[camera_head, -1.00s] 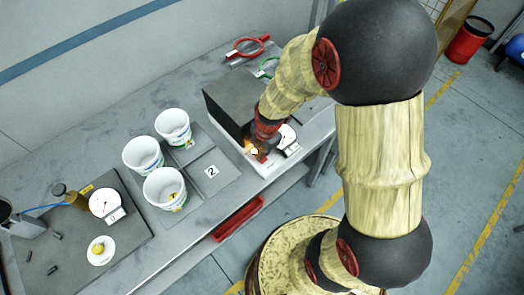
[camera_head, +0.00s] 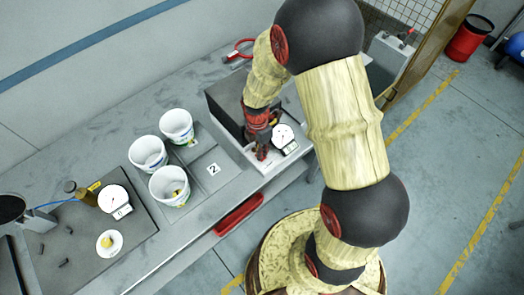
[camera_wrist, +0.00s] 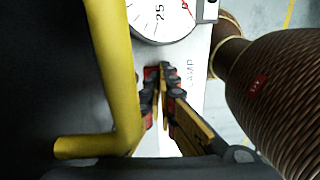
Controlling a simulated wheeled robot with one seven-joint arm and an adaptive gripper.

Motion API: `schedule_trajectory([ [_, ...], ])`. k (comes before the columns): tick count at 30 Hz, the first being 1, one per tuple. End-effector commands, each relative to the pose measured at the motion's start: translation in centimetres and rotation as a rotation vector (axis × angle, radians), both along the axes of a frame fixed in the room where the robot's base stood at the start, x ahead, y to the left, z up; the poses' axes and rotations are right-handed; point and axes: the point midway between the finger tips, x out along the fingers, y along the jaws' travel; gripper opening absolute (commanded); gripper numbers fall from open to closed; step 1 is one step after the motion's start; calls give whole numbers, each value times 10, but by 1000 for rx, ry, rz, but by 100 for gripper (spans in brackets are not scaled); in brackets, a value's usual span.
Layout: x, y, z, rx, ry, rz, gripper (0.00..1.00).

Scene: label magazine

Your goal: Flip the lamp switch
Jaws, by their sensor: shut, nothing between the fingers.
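My gripper (camera_head: 262,153) is shut and empty, low over the front of the white panel (camera_head: 272,168) beside the dark box. Red parts show at the fingertips. I cannot make out the lamp switch; my fingers may hide it, and I cannot tell whether they touch anything.
A round dial (camera_head: 284,136) stands just right of my gripper and shows in the wrist view (camera_wrist: 160,15). A dark box (camera_head: 226,116) is to its left. A yellow bar (camera_wrist: 115,75) runs close by. White buckets (camera_head: 176,125) stand farther left on the bench.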

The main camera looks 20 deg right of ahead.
Motion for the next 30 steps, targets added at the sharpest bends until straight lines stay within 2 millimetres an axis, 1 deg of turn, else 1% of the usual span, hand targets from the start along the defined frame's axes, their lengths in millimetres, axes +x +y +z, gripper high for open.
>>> schedule_trajectory([
  [1,5,1,-3,2,-11,1,0],
  [13,5,2,-5,2,-13,1,0],
  [17,1,0,-5,2,-11,1,0],
  [24,-12,-3,-7,2,-5,2,0],
  [30,-17,-4,-9,1,3,2,0],
])
